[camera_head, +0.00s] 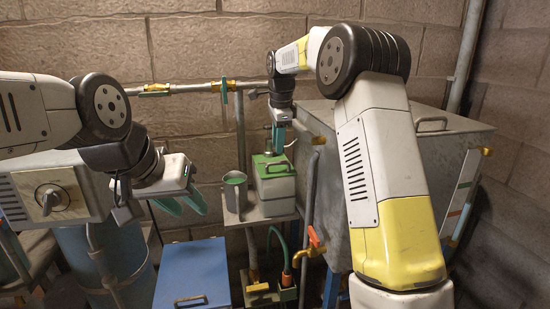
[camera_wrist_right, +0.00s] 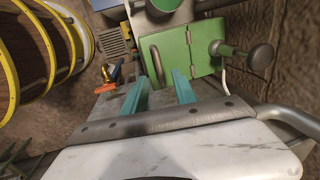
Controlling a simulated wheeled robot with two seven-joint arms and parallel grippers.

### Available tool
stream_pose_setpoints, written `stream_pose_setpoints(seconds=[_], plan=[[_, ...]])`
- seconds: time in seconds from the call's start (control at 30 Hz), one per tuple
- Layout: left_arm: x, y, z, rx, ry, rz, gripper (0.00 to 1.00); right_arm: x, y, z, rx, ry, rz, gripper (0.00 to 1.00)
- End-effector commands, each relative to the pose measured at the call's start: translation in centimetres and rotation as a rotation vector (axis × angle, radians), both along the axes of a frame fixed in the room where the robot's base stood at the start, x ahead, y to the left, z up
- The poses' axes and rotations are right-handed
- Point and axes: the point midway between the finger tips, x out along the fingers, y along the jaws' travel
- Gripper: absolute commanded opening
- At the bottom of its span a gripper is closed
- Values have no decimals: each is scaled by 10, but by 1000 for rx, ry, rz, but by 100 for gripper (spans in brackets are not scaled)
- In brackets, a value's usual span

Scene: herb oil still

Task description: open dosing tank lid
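The dosing tank (camera_head: 276,187) looks like the small pale box on a metal stand in the middle of the head view. Its green lid (camera_head: 265,168) lies flat on top and looks closed, with a bar handle on it. The green lid (camera_wrist_right: 200,48) and its grey handle (camera_wrist_right: 154,62) also show in the right wrist view. My right gripper (camera_head: 279,145) points down just above the lid. In the wrist view its teal fingers (camera_wrist_right: 159,92) are apart, near the handle; I cannot tell whether they touch it. My left gripper (camera_head: 184,205) is empty, fingers apart, left of the stand.
A metal jug (camera_head: 235,192) with a green top stands left of the dosing tank. A large metal tank (camera_head: 431,156) stands to the right. A pipe (camera_head: 310,190) rises close by, and an orange-handled valve (camera_head: 313,239) sits below. A blue lid (camera_head: 193,272) is in front.

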Motion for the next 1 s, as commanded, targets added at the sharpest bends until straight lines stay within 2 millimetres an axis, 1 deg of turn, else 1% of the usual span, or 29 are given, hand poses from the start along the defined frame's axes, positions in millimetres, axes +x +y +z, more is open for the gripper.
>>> stream_pose_setpoints(seconds=[0.03,0.2,0.33,0.5,0.7,0.73,0.8,0.9,1.0], plan=[[0,0,0,0,0,0,36,1,0,-10,-1,4,1,33],[0,0,0,0,0,0,36,6,1,-37,-1,3,1,33],[0,0,0,0,0,0,36,9,1,-51,1,1,1,33],[0,0,0,0,0,0,36,11,2,-59,1,1,1,33],[0,0,0,0,0,0,36,11,2,-59,1,0,2,33],[0,0,0,0,0,0,36,11,2,-59,1,0,2,32],[0,0,0,0,0,0,36,11,2,-59,1,0,2,18],[0,0,0,0,0,0,36,11,2,-59,1,0,2,0],[0,0,0,0,0,0,36,11,2,-59,1,-1,2,0]])
